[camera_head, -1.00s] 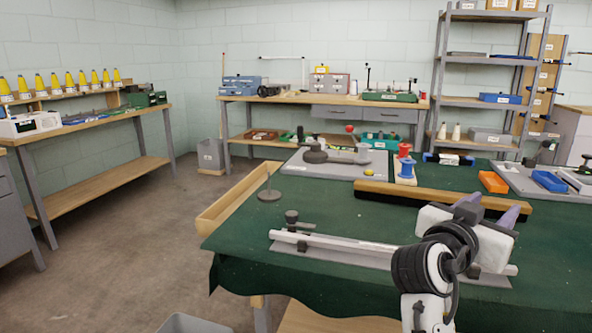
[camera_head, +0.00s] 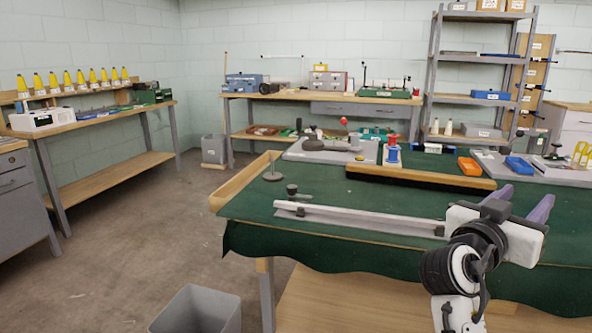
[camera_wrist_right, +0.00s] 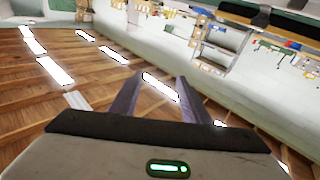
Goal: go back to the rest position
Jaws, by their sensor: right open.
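My right gripper (camera_head: 520,203) is above the right part of the green-covered table (camera_head: 400,218) in the head view. Its two purple-grey fingers are apart with nothing between them. It also shows in the right wrist view (camera_wrist_right: 155,85), with its fingers spread and empty, facing the room's ceiling and walls. The white rail (camera_head: 360,217) lies on the table to its left, and my gripper's body covers the view of the rail's right end. My left gripper does not show in either view.
A wooden bar (camera_head: 420,177) lies across the table behind the rail. A round-based pin (camera_head: 272,172) stands near the left edge. A grey bin (camera_head: 200,310) sits on the floor at the front.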

